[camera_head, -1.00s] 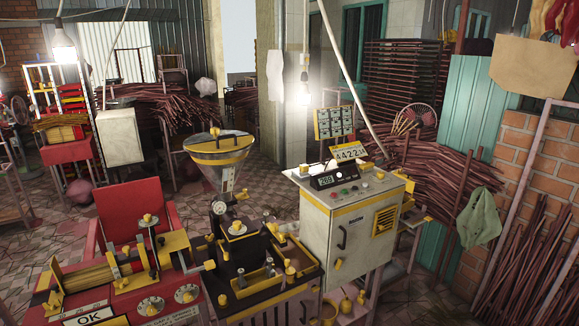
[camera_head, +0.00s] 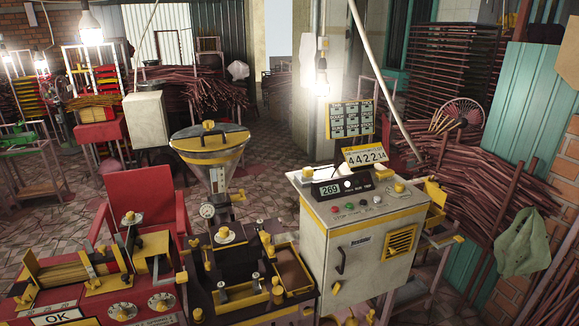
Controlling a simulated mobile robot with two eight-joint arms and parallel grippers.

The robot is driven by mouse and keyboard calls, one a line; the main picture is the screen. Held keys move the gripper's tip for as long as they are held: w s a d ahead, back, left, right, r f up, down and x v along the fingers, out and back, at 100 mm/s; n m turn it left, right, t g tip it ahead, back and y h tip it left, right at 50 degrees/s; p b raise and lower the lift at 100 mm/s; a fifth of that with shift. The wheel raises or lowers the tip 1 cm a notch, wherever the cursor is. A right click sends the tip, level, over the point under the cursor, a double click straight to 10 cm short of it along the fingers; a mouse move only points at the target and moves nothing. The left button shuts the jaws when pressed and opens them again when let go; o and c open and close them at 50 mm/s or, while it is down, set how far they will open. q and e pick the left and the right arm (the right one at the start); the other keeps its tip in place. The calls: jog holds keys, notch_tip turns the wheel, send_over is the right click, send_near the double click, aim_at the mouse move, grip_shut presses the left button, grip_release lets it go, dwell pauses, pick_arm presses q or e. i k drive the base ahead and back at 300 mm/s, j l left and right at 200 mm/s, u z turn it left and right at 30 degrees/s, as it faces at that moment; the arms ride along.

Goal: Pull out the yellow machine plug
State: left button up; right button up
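The extruder machine stands in the lower middle, with a yellow-rimmed hopper (camera_head: 210,150) above a dark body with yellow trim. To its right is a pale control cabinet (camera_head: 358,262) with a display reading 269, coloured buttons, a yellow vent (camera_head: 400,242) and a dark handle. Several small yellow knobs show on the machines, including one on top of the cabinet (camera_head: 400,187) and one on the extruder (camera_head: 277,290). I cannot tell which yellow part is the plug. Neither of my grippers shows.
A red machine (camera_head: 60,303) with an OK label fills the lower left, with a red chair (camera_head: 148,207) behind it. Bundles of dark sticks (camera_head: 465,175) and a hanging green cloth (camera_head: 522,243) are at right. Tiled floor (camera_head: 280,150) shows behind the machines.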

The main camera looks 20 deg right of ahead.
aim_at(309, 171)
jog(key=i+l+u, duration=0.15)
jog(key=l, duration=0.2)
jog(key=i+l+u, duration=0.15)
jog(key=l, duration=0.15)
jog(key=l+u, duration=0.15)
jog(key=l, duration=0.2)
jog(key=i+l+u, duration=0.15)
jog(key=l, duration=0.25)
